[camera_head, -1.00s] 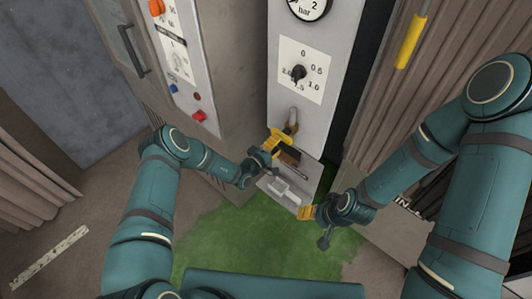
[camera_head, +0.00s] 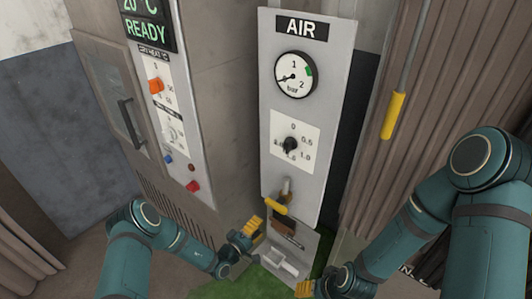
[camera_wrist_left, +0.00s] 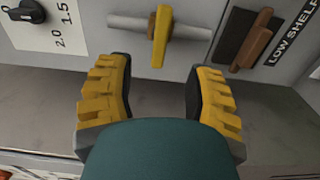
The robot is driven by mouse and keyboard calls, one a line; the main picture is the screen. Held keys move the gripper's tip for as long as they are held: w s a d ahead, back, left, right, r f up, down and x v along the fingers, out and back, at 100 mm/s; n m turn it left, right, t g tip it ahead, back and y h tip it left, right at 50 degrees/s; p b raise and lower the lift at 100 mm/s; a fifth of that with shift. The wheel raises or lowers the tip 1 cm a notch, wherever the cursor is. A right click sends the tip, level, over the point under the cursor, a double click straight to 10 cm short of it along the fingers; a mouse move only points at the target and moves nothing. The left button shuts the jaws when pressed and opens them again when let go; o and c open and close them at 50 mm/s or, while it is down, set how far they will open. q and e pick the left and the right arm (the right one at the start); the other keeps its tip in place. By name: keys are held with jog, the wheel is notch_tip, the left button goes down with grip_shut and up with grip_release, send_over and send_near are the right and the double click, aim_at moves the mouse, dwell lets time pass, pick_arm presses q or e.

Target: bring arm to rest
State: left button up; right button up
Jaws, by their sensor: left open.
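My left gripper (camera_head: 253,228) is open and empty, just left of the air panel's lower part. In the left wrist view its two yellow-padded fingers (camera_wrist_left: 160,95) stand wide apart. A yellow valve handle (camera_head: 275,206) sits on a grey pipe below the dial, right of and above the gripper. In the left wrist view the handle (camera_wrist_left: 161,37) stands beyond the fingers, apart from them, crossing the pipe. My right gripper (camera_head: 303,288) shows only partly at the bottom edge, with a yellow finger pad; its opening is unclear.
The grey AIR panel (camera_head: 308,110) carries a gauge (camera_head: 296,75) and a black knob (camera_head: 290,145). A low shelf (camera_head: 285,262) with a grey item sits below. A control cabinet (camera_head: 175,120) stands left. A yellow-gripped rod (camera_head: 393,116) hangs right.

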pick_arm(q)
jog(key=s+d+f+m+g+h+b, duration=0.1)
jog(key=s+d+f+m+g+b, duration=0.15)
jog(key=s+g, duration=0.55)
jog(key=s+d+f+m+g+h+b, duration=0.1)
jog(key=s+d+m+g, duration=0.25)
jog(key=s+g, duration=0.45)
jog(key=s+a+m+t+y+b, duration=0.2)
jog(key=s+a+y+b, duration=0.3)
jog(key=s+a+y, duration=0.3)
jog(key=shift+s+a+m+t+y, duration=0.4)
jog(key=shift+s+a+t, duration=0.3)
jog(key=shift+s+a, duration=0.1)
jog(key=shift+r, duration=0.1)
